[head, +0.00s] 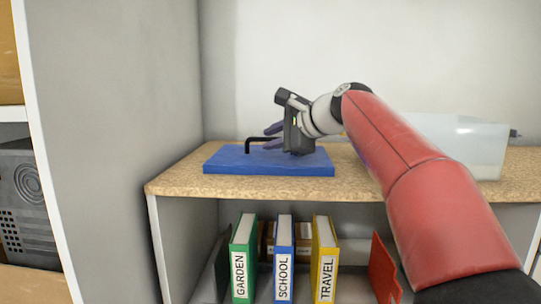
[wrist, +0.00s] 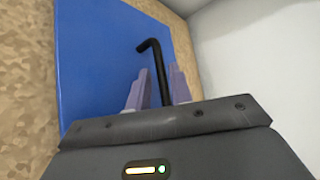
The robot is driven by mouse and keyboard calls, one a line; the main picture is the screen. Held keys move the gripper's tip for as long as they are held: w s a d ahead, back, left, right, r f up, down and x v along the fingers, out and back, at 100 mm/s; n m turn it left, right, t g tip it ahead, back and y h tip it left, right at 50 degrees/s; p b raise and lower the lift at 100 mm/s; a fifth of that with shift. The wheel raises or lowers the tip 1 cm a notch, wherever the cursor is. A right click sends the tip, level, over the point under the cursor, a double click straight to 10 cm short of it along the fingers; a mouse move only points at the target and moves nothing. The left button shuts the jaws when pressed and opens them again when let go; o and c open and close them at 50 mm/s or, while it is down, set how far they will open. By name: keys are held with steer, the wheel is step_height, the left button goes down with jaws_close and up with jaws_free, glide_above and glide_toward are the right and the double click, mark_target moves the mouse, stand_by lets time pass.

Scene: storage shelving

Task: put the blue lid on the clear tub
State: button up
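The blue lid (head: 225,162) lies flat on the speckled shelf top, left of centre, with a black bent handle (head: 249,146) standing up from it. My gripper (head: 270,138) is low over the lid at the handle. In the wrist view, the gripper (wrist: 159,69) has its two purple fingers apart, one on each side of the black handle (wrist: 155,50), with small gaps showing. The blue lid (wrist: 95,60) fills the left and middle of that view. The clear tub (head: 470,147) stands on the shelf at the right, partly hidden behind my red arm.
Below the shelf top (head: 165,187) stand green (head: 243,256), blue (head: 284,258) and yellow (head: 325,258) binders and a red leaning piece (head: 384,270). A grey side panel (head: 120,120) rises at the left. Bare shelf shows along the front edge.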

steer(key=shift+w+a+f, duration=0.15)
steer(key=shift+w+a, duration=0.15)
jaws_close()
